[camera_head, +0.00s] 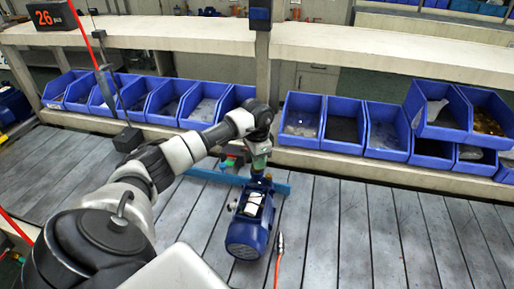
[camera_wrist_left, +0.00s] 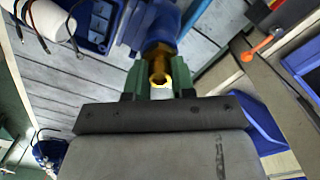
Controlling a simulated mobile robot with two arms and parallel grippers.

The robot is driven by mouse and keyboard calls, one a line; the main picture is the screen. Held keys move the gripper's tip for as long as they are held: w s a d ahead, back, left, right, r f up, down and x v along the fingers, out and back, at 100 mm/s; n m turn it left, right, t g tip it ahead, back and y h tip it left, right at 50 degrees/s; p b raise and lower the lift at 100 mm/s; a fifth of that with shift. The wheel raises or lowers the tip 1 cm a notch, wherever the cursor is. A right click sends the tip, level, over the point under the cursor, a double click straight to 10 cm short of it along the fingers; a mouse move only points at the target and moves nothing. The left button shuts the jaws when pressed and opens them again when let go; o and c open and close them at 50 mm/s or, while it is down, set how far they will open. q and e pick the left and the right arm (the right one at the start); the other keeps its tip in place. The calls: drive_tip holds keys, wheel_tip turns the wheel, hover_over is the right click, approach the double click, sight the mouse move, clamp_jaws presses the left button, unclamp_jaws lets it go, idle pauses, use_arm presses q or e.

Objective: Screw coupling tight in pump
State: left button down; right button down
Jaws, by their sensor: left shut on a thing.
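The blue pump (camera_head: 247,228) lies on the slatted grey table in front of me, with a light label on its top. Its blue body (camera_wrist_left: 150,22) also fills the top middle of the left wrist view. My left gripper (camera_head: 259,166) points down at the pump's far end. In the left wrist view its green fingers (camera_wrist_left: 159,82) are shut on the brass coupling (camera_wrist_left: 158,72). The coupling sits at the blue port of the pump, in line with it. I cannot tell how deep its thread sits. My right gripper is not in view.
A blue bar (camera_head: 283,187) lies behind the pump. An orange hose with a metal tip (camera_head: 281,243) lies right of it. Blue bins (camera_head: 384,131) line the back edge under a pale shelf (camera_head: 390,61). The table right of the hose is clear.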

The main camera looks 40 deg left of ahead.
use_arm(q)
drive_tip(key=m, duration=0.3)
drive_tip(key=shift+m, duration=0.3)
drive_tip(key=m, duration=0.3)
drive_tip(key=shift+b, duration=0.3)
drive_tip(key=shift+f, duration=0.1)
drive_tip(key=shift+m, duration=0.3)
drive_tip(key=shift+m, duration=1.6)
